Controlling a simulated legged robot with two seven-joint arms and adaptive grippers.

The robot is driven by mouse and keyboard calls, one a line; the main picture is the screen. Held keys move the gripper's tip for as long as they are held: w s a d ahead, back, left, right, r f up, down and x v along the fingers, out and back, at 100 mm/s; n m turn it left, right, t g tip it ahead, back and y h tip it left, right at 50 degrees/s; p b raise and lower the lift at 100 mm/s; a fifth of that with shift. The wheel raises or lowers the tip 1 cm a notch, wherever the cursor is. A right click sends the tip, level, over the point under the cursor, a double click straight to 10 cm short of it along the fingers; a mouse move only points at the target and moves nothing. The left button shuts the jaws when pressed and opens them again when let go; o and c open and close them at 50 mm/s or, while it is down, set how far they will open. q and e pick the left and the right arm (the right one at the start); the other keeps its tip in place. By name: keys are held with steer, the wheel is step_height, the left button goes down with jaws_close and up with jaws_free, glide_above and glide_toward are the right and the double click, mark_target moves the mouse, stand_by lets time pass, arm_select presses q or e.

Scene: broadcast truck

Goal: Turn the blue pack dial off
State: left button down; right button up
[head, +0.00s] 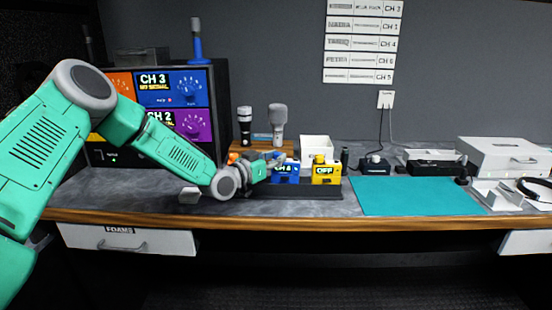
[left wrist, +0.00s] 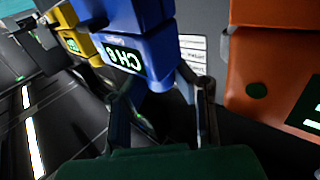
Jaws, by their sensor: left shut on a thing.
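The blue pack (head: 285,174) stands on a dark tray (head: 300,193) on the bench, its green display lit with a channel reading. It also shows large and upside down in the left wrist view (left wrist: 140,35), its display reading CH 6. My left gripper (head: 274,160) comes in from the left at the pack's top. In the left wrist view its fingers (left wrist: 165,92) reach to the pack's top end, where it is shut on the blue pack's dial. My right gripper is not in view.
The yellow pack (head: 326,174), reading OFF, stands close right of the blue one. An orange pack (left wrist: 262,60) is close on the other side. Microphones (head: 278,122) and a white box (head: 317,148) stand behind. A teal mat (head: 415,197) lies to the right.

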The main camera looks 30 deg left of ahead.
arm_select(q)
steer(key=shift+a+f, duration=0.1)
steer(key=shift+f, duration=0.15)
stand_by(0.6)
steer(key=c, duration=1.3)
jaws_free()
steer(key=shift+s+a, duration=0.4)
steer(key=shift+s, duration=1.55)
steer(key=shift+s+a, duration=0.35)
steer(key=shift+s, duration=1.6)
steer(key=shift+s+a, duration=0.4)
steer(key=shift+s, duration=1.55)
